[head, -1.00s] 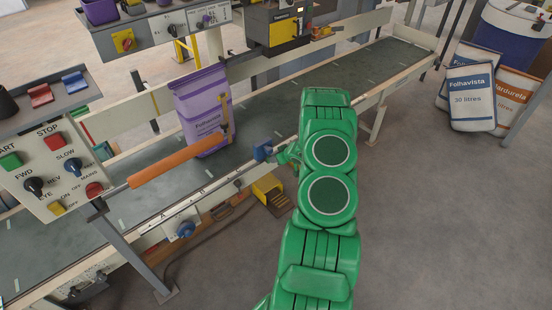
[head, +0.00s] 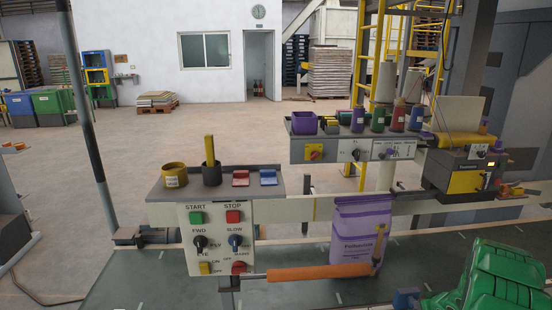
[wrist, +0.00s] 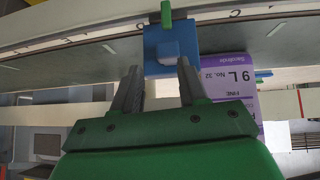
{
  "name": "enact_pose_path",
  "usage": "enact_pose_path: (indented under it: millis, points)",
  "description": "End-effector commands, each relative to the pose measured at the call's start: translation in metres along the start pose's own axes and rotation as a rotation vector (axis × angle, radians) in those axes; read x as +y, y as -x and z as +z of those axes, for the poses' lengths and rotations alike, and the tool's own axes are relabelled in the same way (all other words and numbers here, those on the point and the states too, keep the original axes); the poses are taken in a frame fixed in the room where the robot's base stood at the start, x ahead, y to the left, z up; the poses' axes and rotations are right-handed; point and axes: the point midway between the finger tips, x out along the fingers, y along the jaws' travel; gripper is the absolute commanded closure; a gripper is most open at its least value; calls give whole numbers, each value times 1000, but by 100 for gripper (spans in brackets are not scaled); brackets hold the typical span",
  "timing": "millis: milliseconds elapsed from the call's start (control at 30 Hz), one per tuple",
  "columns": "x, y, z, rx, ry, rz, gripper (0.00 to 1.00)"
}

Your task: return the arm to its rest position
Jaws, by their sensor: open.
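My gripper (wrist: 158,75) is open in the wrist view, with two grey fingers and nothing between their tips. A blue block (wrist: 172,45) with a green piece on it lies just beyond the fingertips; I cannot tell whether they touch it. My green arm (head: 490,285) is at the lower right of the head view, reaching over the conveyor, partly cut off by the frame. A blue piece (head: 405,298) shows beside the arm's end. The gripper's fingers cannot be made out in the head view.
A purple sack (head: 360,236) stands on the conveyor (head: 130,285) behind an orange roller (head: 320,272). A control panel (head: 217,240) stands left of it. A shelf of spools (head: 345,150) and a yellow-black machine (head: 462,165) are behind. Open floor lies farther back.

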Motion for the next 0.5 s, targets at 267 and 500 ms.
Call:
enact_pose_path:
  millis: [267, 500]
  points:
    - [0, 45, -50, -73, 30, 106, 57]
    - [-11, 91, -85, -136, 39, 183, 57]
